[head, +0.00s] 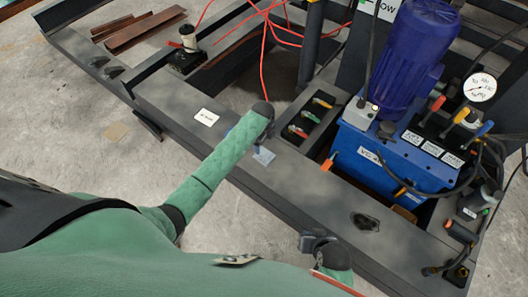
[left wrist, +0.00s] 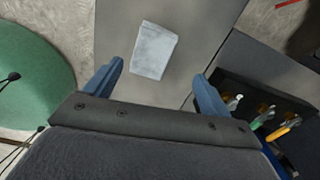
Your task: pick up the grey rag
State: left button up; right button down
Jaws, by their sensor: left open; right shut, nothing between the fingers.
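The grey rag (left wrist: 155,50) is a light grey, slightly creased rectangle lying flat on the dark beam in the left wrist view. In the head view a small blue-grey patch (head: 264,156) beside my left forearm looks like it. My left gripper (left wrist: 160,82) is open, with its two blue-grey fingers apart and the rag ahead between their lines, not held. In the head view my left gripper (head: 258,125) is mostly hidden by its own arm. My right gripper (head: 316,242) is shut and empty low over the beam's near side.
A tray of coloured-handled tools (head: 312,118) sits just beyond the beam (head: 320,200). A blue pump unit (head: 395,150) with a gauge (head: 480,88) and hoses stands right. A white label (head: 206,117) and a dark oval piece (head: 365,222) are on the beam. Red cables (head: 262,60) hang behind.

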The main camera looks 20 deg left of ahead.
aim_at(263, 154)
pick_arm(q)
jog(key=shift+s+m, duration=0.25)
jog(key=shift+m, duration=0.25)
jog(key=shift+a+f+m, duration=0.1)
jog(key=shift+f+m, duration=0.1)
jog(key=shift+m, duration=0.3)
notch_tip(263, 154, down, 2)
jog(key=f, duration=0.4)
jog(key=shift+s+f, duration=0.2)
jog(key=shift+f, duration=0.55)
jog(key=c, duration=1.1)
